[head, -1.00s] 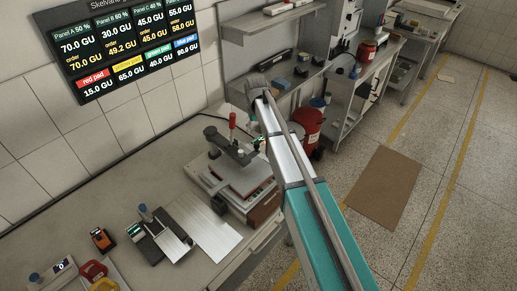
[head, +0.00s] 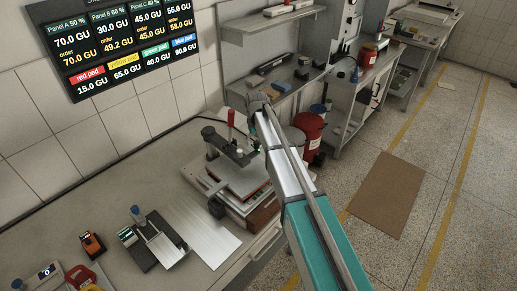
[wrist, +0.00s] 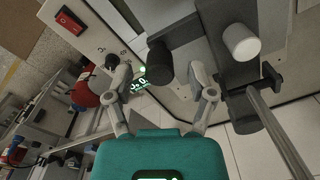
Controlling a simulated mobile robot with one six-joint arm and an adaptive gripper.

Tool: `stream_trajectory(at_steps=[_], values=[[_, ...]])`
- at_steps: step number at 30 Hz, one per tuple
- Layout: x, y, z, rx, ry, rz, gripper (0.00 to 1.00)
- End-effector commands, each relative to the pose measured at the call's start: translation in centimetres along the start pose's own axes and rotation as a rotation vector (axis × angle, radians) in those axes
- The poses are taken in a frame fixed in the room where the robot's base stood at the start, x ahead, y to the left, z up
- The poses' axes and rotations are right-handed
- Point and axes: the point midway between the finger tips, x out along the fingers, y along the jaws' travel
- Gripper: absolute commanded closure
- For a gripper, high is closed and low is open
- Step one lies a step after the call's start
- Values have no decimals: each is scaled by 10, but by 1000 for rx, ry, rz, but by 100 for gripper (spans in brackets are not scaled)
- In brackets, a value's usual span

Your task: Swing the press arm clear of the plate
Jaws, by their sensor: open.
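The press (head: 240,170) stands on the bench, with a red upright handle (head: 231,118) and a dark press arm (head: 226,147). The press arm reaches over the pale plate (head: 240,181). My gripper is mostly hidden behind my own arm in the head view, at the press's right side. In the wrist view my gripper (wrist: 160,92) is open, with its two fingers apart. A dark round knob (wrist: 159,62) on the press arm (wrist: 188,35) shows just beyond the fingertips, between them. A white round end (wrist: 240,42) stands to its right. I cannot tell whether a finger touches anything.
A metal sheet (head: 203,232) and a small dark device (head: 155,243) lie on the bench left of the press. A red bucket (head: 308,130) stands behind my arm. The floor at right is open.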

Motion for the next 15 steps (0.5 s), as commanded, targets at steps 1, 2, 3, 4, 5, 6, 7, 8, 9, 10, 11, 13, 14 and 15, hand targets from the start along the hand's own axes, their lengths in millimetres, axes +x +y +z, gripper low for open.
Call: stream_trajectory(at_steps=[1, 2, 3, 4, 5, 6, 7, 8, 9, 10, 11, 13, 14, 15], values=[[7, 0, 0, 0, 0, 0, 29], [8, 0, 0, 0, 0, 0, 29], [10, 0, 0, 0, 0, 0, 29], [11, 0, 0, 0, 0, 0, 29], [12, 0, 0, 0, 0, 0, 29], [14, 0, 0, 0, 0, 0, 29], [14, 0, 0, 0, 0, 0, 29], [15, 0, 0, 0, 0, 0, 29], [15, 0, 0, 0, 0, 0, 29], [16, 0, 0, 0, 0, 0, 29], [16, 0, 0, 0, 0, 0, 29], [16, 0, 0, 0, 0, 0, 29], [16, 0, 0, 0, 0, 0, 29], [16, 0, 0, 0, 0, 0, 29]])
